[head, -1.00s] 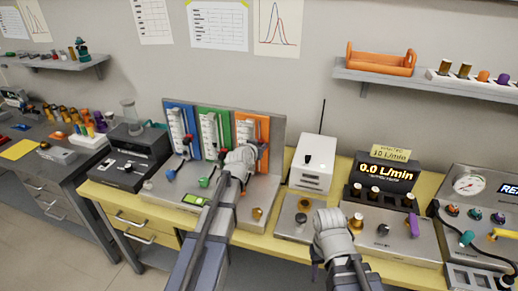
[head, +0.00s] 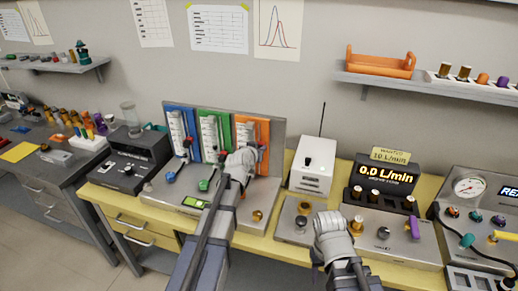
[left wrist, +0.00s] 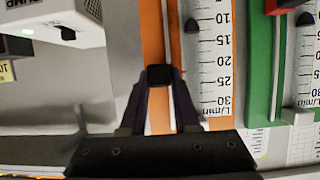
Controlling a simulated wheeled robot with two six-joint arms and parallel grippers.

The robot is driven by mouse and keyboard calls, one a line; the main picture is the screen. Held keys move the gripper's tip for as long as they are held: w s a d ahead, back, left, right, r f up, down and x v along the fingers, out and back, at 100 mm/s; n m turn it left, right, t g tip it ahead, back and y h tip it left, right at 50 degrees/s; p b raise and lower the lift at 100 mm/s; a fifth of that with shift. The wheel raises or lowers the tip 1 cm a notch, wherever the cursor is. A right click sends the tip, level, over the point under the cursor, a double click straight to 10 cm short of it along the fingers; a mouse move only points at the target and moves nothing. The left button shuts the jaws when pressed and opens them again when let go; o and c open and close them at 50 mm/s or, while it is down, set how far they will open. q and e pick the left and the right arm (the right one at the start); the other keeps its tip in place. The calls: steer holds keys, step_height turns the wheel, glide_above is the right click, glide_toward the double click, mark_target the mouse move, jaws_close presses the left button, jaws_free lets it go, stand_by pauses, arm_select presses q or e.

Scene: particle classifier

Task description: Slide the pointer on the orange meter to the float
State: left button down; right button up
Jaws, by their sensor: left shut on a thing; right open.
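The orange meter (head: 265,130) is the rightmost of three upright meters on a grey panel. In the left wrist view, my left gripper (left wrist: 160,78) is shut on the black pointer (left wrist: 159,73) on the orange meter's rail. The pointer stands beside the 20 to 25 part of the scale, apart from the float's level. In the head view, my left gripper (head: 256,151) covers part of the orange meter. My right gripper (head: 334,226) is open over the bench, away from the meters.
The green meter (head: 215,130) and blue meter (head: 182,128) stand left of the orange one. A white box (head: 312,178) with an antenna stands right of it. A display (head: 387,172) reads 0.0 L/min, under a yellow 10 L/min card (head: 391,154).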

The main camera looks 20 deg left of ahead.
arm_select(q)
steer(key=shift+f, duration=0.1)
stand_by(0.8)
step_height(320, 180, down, 5)
steer(key=b, duration=0.5)
steer(key=c, duration=0.9)
jaws_free()
steer(key=p+v, duration=0.3)
steer(key=v, duration=0.5)
steer(key=shift+w, duration=0.1)
